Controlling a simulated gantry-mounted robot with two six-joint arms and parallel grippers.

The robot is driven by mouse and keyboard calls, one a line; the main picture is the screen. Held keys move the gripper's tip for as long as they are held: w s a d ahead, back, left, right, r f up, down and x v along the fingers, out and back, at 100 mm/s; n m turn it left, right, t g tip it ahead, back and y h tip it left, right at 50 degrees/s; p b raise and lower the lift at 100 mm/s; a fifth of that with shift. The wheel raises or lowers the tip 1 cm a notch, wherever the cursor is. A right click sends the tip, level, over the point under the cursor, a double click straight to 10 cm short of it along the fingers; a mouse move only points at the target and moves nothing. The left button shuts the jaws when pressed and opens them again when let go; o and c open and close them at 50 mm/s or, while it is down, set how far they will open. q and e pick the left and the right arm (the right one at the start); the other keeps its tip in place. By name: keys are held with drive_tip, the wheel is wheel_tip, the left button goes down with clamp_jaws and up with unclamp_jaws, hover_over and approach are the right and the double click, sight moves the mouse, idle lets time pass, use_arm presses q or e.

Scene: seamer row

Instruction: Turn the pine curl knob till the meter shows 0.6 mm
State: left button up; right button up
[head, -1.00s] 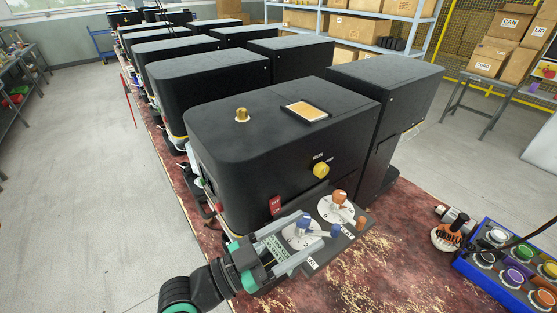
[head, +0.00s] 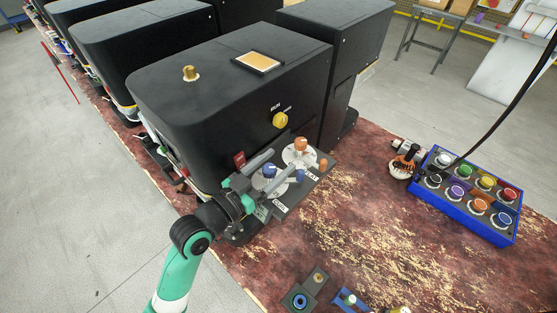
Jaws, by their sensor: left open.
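A dark dial panel (head: 312,184) juts from the front of the black machine. It has a white dial with a blue knob (head: 268,171) beside a label that seems to read CURL, and a white dial with an orange knob (head: 301,144). My left gripper (head: 277,170) is open at the blue knob, one finger on each side of it; I cannot tell whether they touch it. No knob here is clearly pine-coloured. I see no readable meter; a framed amber panel (head: 257,62) on the machine's top shows no legible figure. My right gripper is not in view.
A blue box (head: 462,213) with several coloured knobs stands at the right, a cable above it. A motor-like part (head: 404,160) lies beside it. Small knobbed blocks (head: 300,298) sit at the front edge. The red bench top (head: 350,235) between is mostly free, with shavings.

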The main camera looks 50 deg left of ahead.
use_arm(q)
drive_tip(key=shift+w, duration=0.65)
clamp_jaws()
drive_tip(key=shift+a+r+n+y+p, duration=0.1)
drive_tip(key=shift+n+y+p, duration=0.5)
drive_tip(key=shift+p, duration=0.5)
drive_tip(key=shift+g+y+p, duration=0.3)
drive_tip(key=shift+y+p, duration=0.05)
drive_tip(key=shift+y, duration=0.25)
drive_tip(key=shift+a+f+n+y, duration=0.2)
drive_tip(key=shift+f+n+y, duration=0.1)
drive_tip(key=shift+n+y, duration=0.45)
drive_tip(key=shift+a+f+n+g+y+b, duration=0.15)
drive_tip(key=shift+n+g+y+b, duration=0.3)
drive_tip(key=shift+y+b, duration=0.45)
drive_tip(key=shift+s+a+n+y+b, duration=0.15)
drive_tip(key=shift+n+y+b, duration=0.2)
drive_tip(key=shift+n+y, duration=0.2)
drive_tip(key=shift+r, duration=0.25)
